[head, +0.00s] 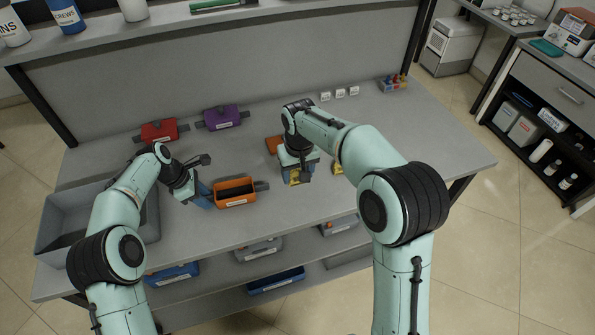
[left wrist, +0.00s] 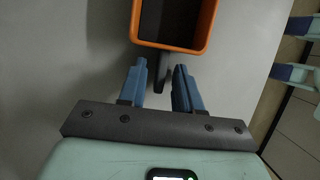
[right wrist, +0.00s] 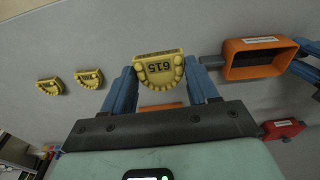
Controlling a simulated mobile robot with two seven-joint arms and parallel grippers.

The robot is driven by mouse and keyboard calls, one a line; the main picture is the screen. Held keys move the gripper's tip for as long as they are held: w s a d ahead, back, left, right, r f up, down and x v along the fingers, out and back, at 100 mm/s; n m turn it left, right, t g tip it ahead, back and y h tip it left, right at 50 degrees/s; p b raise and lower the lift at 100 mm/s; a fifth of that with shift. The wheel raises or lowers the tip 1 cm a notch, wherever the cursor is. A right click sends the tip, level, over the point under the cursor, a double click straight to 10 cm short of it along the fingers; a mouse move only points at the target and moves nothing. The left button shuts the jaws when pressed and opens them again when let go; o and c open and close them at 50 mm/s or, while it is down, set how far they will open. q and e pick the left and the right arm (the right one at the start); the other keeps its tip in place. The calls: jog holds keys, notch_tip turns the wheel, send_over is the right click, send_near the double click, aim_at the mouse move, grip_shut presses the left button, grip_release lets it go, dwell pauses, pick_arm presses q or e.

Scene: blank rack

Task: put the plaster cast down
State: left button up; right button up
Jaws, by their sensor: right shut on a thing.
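A yellow plaster cast marked 615 (right wrist: 160,70), with a ring of teeth, sits between the fingers of my right gripper (right wrist: 163,82), which is shut on it. In the head view the right gripper (head: 297,178) is over the middle of the bench, right of the orange bin; I cannot tell the cast's height above the surface. Two more yellow casts (right wrist: 48,86) (right wrist: 89,78) lie apart on the bench. My left gripper (left wrist: 160,88) is open and empty, its fingers at either side of the orange bin's dark handle. It also shows in the head view (head: 205,198).
The orange bin (head: 235,199) stands between the grippers. A red bin (head: 159,134) and a purple bin (head: 222,121) stand at the back. A grey tray (head: 52,222) is at the left. Small white labelled blocks (head: 339,93) stand back right.

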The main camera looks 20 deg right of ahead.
pick_arm(q)
grip_shut()
pick_arm(e)
jog(key=shift+w, duration=0.1)
jog(key=w+a+r+n, duration=0.2)
jog(key=w+a, duration=0.3)
jog(key=a, duration=0.4)
jog(key=n+g, duration=0.1)
jog(key=n, duration=0.1)
send_over(234, 189)
jog(key=s, duration=0.3)
notch_tip(234, 189, down, 7)
jog(key=shift+w+d+f, duration=0.1)
jog(key=shift+d, duration=0.05)
jog(key=shift+f, duration=1.7)
jog(key=shift+c, duration=0.9)
